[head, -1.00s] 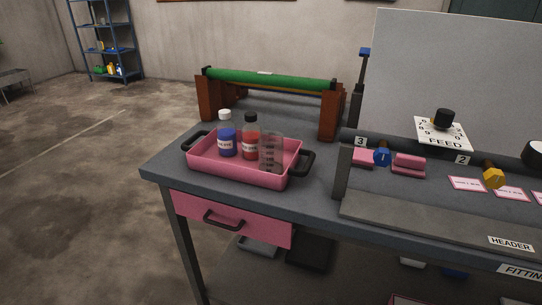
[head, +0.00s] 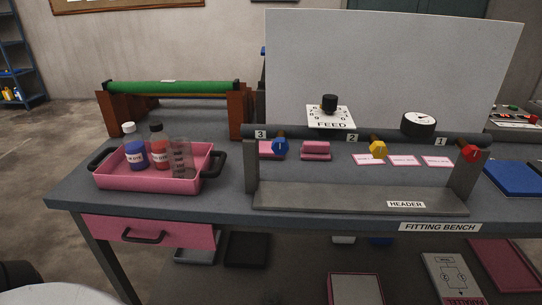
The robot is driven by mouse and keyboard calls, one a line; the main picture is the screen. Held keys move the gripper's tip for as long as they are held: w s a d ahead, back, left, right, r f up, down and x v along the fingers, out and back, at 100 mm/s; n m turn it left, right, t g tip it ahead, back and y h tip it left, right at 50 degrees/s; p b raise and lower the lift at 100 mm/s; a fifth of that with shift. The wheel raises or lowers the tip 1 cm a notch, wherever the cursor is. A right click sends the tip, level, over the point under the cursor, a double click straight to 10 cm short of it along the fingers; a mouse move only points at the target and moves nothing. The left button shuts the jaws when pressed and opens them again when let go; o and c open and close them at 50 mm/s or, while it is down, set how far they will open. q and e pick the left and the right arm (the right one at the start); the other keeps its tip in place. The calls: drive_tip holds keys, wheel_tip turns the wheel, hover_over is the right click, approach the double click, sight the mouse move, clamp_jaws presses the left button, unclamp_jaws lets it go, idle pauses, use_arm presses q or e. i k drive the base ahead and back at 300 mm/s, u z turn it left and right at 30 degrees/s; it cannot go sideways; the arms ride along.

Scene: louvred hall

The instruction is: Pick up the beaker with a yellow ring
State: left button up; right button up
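A clear beaker (head: 181,159) with dark markings stands in the right part of a pink tray (head: 146,183) on the bench. I cannot make out a yellow ring on it. No other beaker shows in the head view. Beside it in the tray stand a red bottle (head: 159,150) with a black cap and a blue bottle (head: 135,149) with a white cap. Neither of my grippers is in view.
The fitting bench (head: 335,223) carries a header rail (head: 350,197) with coloured valves, right of the tray. A tall grey panel (head: 390,65) and a green roller (head: 170,88) stand behind. A pink drawer (head: 185,235) is below the tray. Floor at left is open.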

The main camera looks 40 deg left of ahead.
sight(178, 150)
drive_tip(key=z, duration=1.9)
drive_tip(key=k, duration=1.8)
drive_tip(key=u, duration=1.35)
